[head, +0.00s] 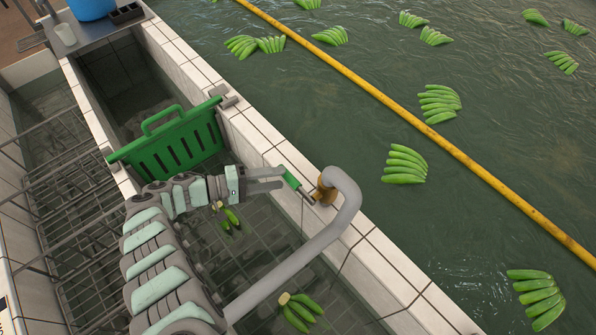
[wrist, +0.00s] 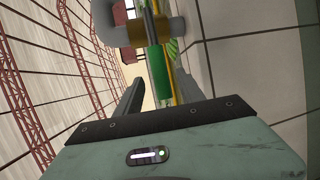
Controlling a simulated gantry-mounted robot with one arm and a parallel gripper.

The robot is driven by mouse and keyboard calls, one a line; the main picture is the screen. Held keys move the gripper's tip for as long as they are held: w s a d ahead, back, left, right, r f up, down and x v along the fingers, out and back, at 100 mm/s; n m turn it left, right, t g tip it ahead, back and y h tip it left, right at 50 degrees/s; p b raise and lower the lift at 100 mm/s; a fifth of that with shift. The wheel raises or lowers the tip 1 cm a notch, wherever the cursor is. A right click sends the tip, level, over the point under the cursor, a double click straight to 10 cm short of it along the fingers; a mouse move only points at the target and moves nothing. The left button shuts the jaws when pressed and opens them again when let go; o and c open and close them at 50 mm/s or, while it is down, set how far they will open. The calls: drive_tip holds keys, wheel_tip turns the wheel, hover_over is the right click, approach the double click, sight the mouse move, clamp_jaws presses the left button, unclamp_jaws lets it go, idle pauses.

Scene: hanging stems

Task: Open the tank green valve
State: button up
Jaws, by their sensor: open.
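The green valve handle (head: 291,178) sits beside the brass valve body (head: 326,190) on a grey bent pipe (head: 345,215) at the tank wall. My gripper (head: 281,179) is open, its two fingers pointing right at the handle's near end. In the wrist view, the green handle (wrist: 159,72) stands in front of my open gripper (wrist: 160,84), in line with the gap between the fingers. The brass body (wrist: 150,29) is beyond it. I cannot tell whether the fingers touch the handle. No grip on it shows.
A green slotted gate (head: 170,150) stands across the tank left of my gripper. The tiled wall (head: 262,143) borders a pool with floating banana bunches (head: 405,164) and a yellow pole (head: 400,111). More bananas (head: 298,310) float in the tank below.

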drive_tip(key=x, duration=0.7)
drive_tip(key=shift+w+d+f, duration=0.1)
drive_tip(key=shift+w+d, duration=0.05)
drive_tip(key=shift+c, duration=0.4)
clamp_jaws()
idle(0.8)
